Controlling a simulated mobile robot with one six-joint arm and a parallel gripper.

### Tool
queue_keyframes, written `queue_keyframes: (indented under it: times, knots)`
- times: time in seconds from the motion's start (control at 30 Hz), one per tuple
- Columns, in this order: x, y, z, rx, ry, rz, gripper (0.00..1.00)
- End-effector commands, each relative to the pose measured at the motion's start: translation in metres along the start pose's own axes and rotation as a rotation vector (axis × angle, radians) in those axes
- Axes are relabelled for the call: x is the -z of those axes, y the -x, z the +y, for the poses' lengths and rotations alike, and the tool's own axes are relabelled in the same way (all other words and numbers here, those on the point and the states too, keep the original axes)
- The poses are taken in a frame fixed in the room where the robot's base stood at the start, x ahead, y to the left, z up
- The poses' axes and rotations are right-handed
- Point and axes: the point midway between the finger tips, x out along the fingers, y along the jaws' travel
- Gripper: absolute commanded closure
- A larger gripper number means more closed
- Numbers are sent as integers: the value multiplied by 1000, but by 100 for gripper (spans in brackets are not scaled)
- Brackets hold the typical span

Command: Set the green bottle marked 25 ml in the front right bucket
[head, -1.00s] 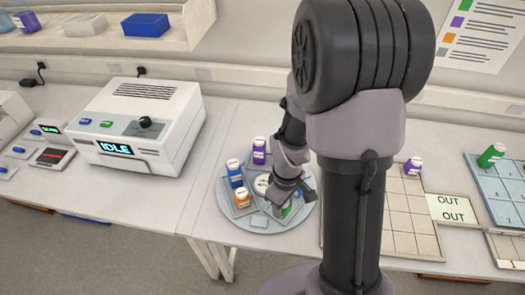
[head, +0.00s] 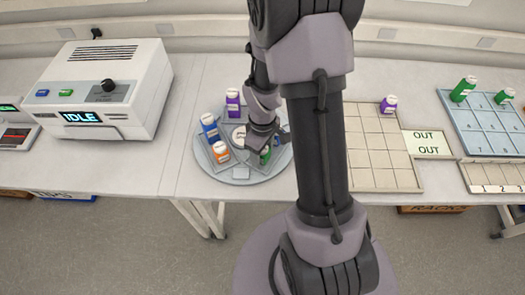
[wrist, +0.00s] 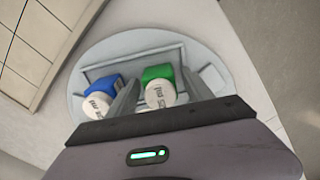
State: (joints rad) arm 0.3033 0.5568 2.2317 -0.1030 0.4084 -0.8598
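The green bottle (head: 265,155) stands in the front right bucket of the round grey rotor (head: 205,168). In the wrist view the green bottle (wrist: 158,74), white cap towards the camera, is between the two fingers of my gripper (wrist: 162,76). A narrow gap seems to show on each side, so the gripper looks open around it. A blue bottle (wrist: 100,87) is in the same bucket, just outside the left finger. In the head view my gripper (head: 268,143) is low over this bucket and partly hides it. The 25 ml mark is not readable.
A blue bottle (head: 210,127) and an orange bottle (head: 220,152) stand in the left bucket, a purple bottle (head: 233,102) at the back. A device reading IDLE (head: 105,119) is left. Right are a beige grid rack (head: 385,160) and a blue rack (head: 485,130) with green bottles.

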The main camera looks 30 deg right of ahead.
Motion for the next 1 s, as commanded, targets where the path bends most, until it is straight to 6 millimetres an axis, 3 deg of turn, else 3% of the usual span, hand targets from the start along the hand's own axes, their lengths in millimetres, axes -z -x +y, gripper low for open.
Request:
queue_keyframes:
  times: [0.17, 0.27, 0.6, 0.8, 0.87, 1.0]
  knots:
    - [0, 1, 0, 0, 0, 0, 41]
    - [0, 13, 0, -1, -1, 1, 41]
    - [0, 105, 0, -3, 0, 2, 41]
    - [2, 132, -3, -8, -17, 13, 41]
    - [6, 154, -12, -25, -73, 47, 41]
    - [8, 238, -65, -46, -334, 219, 41]
